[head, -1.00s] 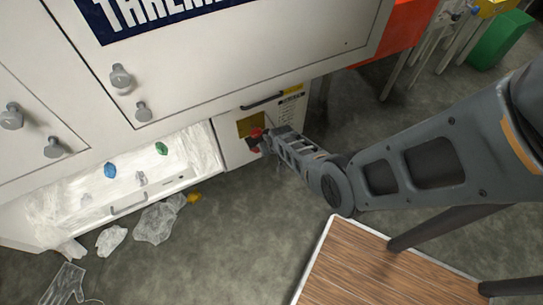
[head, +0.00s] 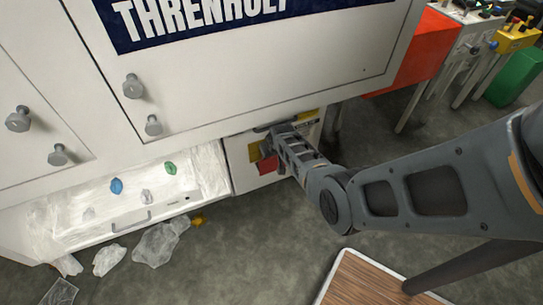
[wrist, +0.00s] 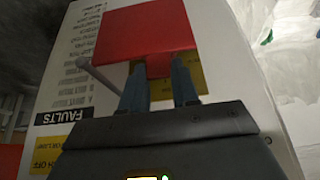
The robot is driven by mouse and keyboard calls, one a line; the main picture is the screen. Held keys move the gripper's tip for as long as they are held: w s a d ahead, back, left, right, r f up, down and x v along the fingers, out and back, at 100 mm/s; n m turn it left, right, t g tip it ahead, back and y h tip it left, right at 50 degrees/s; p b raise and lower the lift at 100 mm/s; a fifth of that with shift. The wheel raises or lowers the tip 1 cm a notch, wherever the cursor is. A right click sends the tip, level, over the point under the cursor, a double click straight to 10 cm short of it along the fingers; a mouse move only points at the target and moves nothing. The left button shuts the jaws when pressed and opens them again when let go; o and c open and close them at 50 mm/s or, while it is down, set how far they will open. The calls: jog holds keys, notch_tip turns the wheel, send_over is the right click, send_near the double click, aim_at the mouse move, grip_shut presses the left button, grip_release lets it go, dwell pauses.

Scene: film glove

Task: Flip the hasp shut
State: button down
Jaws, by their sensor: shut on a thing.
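The hasp appears to be a red plate with a narrow tab. In the wrist view the red plate (wrist: 145,32) spans the top middle, and its tab runs down between my fingertips. My gripper (wrist: 160,85) is shut on this red piece. In the head view my gripper (head: 269,148) is at the white cabinet's lower front, and the red plate (head: 268,166) shows just below it. A yellow patch (head: 254,152) lies beside it on the panel. My fingers and wrist hide part of the piece, and its hinge cannot be made out.
A grey bar handle (wrist: 98,76) stands out near the gripper, beside printed text and a FAULTS label (wrist: 62,116). A film-covered opening (head: 130,200) is to the left. Plastic scraps (head: 158,243) lie on the floor. A wooden-topped surface (head: 375,283) is at the lower right.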

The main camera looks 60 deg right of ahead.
jog(key=shift+w+d+r, duration=0.15)
jog(key=shift+w+r, duration=0.1)
jog(key=c, duration=1.3)
grip_release()
jog(key=o, duration=0.5)
jog(key=shift+s+f, duration=0.15)
jog(key=shift+f, duration=0.05)
jog(key=shift+c, duration=0.2)
jog(key=p+v, duration=0.3)
jog(key=v, duration=0.5)
jog(key=shift+f, duration=0.1)
